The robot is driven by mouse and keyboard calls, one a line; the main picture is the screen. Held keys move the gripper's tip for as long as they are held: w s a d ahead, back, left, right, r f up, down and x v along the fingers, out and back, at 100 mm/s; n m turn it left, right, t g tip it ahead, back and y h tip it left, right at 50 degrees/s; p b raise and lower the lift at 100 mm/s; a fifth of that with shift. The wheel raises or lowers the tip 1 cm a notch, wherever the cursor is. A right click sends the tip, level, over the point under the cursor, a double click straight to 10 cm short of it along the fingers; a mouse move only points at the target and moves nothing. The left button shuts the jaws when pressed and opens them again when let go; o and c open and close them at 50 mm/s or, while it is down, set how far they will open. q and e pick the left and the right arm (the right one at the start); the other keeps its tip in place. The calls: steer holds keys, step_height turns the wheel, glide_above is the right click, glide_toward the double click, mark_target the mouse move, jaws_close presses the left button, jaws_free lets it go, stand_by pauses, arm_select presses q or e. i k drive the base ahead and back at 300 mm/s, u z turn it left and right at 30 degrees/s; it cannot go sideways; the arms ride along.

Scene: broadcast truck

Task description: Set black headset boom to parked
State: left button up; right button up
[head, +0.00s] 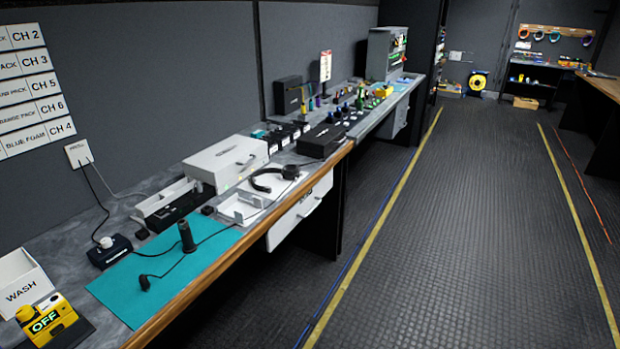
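A black headset (268,180) lies on the long counter, at or beside a low white tray (238,206). Its curved band and one dark earpiece (290,172) show. I cannot make out the boom or its position at this size. A thin black cable runs from near the headset across the teal mat. Neither of my grippers is in the head view.
The counter's wooden front edge (240,241) runs away from me. A teal mat (165,276) holds a black upright cylinder (187,236). A white box (225,160) and black box (320,141) stand near the headset. The floor aisle (440,230) is clear.

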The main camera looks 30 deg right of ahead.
mark_target(323, 160)
steer(key=z, duration=0.65)
steer(key=i, duration=0.8)
steer(key=z, duration=0.45)
steer(key=i, duration=1.1)
steer(key=u, duration=0.25)
